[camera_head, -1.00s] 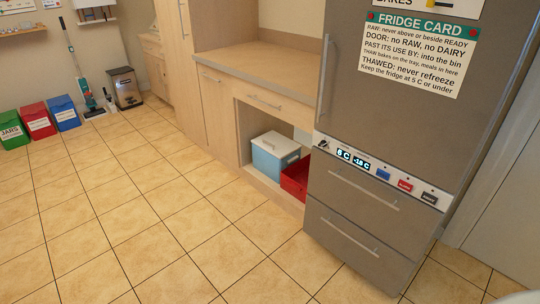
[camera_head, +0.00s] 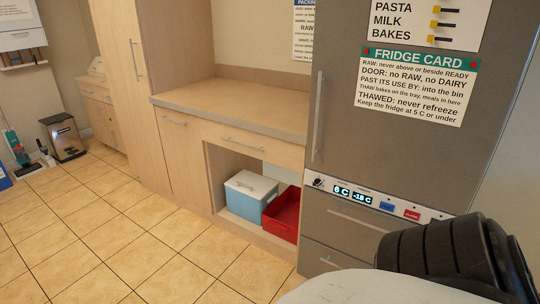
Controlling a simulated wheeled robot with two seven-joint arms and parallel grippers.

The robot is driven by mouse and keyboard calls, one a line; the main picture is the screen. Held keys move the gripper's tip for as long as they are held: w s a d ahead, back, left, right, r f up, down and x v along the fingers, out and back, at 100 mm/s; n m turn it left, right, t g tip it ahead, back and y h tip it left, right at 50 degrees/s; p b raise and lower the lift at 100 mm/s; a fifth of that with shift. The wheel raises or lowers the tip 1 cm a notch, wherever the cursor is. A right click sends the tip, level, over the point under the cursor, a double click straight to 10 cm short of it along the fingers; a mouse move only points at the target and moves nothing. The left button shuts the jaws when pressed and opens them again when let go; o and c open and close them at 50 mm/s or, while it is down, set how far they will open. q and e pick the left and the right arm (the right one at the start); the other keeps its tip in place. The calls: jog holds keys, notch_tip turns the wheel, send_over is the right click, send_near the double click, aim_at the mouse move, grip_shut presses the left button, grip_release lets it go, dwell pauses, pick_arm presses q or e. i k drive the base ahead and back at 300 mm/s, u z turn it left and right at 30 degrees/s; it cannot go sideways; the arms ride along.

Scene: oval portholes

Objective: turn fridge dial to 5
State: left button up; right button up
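The fridge (camera_head: 400,140) is a tall grey unit at the right. Its control strip crosses it below the upper door. The small dark dial (camera_head: 318,183) is at the strip's left end; its pointer setting is too small to read. Beside it a lit display (camera_head: 341,190) appears to read 6 C, and a second display (camera_head: 362,197) reads about -18 C. Neither gripper is in view. A black ribbed part and a pale rounded surface at the lower right seem to be mine, and nothing touches the dial.
A fridge card (camera_head: 412,85) is on the upper door, beside a long vertical handle (camera_head: 318,115). A counter (camera_head: 235,100) adjoins the fridge on the left. Beneath it are a blue-white cooler box (camera_head: 250,197) and a red crate (camera_head: 284,215).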

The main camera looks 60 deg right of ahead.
aim_at(317, 181)
jog(key=z, duration=0.4)
jog(key=i, duration=1.85)
jog(key=z, duration=1.75)
jog(key=i, duration=0.65)
jog(key=z, duration=0.55)
